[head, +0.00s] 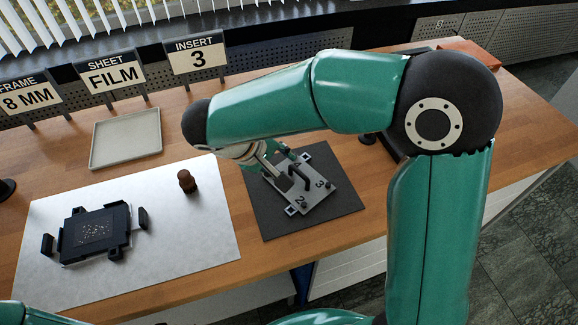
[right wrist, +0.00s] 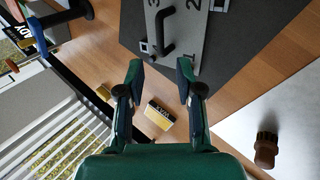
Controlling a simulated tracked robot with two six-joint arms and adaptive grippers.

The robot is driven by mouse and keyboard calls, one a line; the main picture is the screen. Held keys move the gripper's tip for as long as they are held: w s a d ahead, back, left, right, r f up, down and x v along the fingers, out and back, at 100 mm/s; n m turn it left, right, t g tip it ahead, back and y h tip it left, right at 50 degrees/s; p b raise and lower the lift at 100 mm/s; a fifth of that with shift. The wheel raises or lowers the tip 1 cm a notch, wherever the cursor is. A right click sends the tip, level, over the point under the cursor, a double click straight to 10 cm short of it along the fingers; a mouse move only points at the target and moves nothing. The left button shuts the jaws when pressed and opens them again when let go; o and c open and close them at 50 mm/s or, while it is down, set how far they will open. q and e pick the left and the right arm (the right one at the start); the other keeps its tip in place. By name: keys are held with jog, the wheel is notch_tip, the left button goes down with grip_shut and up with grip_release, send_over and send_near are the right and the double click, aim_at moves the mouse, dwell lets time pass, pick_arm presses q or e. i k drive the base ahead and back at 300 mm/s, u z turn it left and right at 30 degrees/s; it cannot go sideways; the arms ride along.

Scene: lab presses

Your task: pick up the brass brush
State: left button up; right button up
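I cannot pick out a brass brush for certain in either view. A small brown turned piece (head: 187,181) stands upright on the white sheet; it also shows at the right of the right wrist view (right wrist: 266,148). No bristles can be made out on it. My right gripper (head: 280,164) is above the numbered metal plate (head: 312,200) with its black handle, partly hidden by its own arm. In the right wrist view the right gripper (right wrist: 159,72) has its fingers apart, with nothing between them. My left gripper is out of view.
The plate lies on a dark mat (head: 345,203). A black frame-like device (head: 92,232) lies on the white sheet (head: 180,245). An empty pale tray (head: 126,139) lies behind. Signs stand along the back, including INSERT 3 (head: 196,54). A yellow-black box (right wrist: 159,117) shows beyond the gripper.

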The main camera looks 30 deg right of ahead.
aim_at(187, 182)
jog(key=k, duration=1)
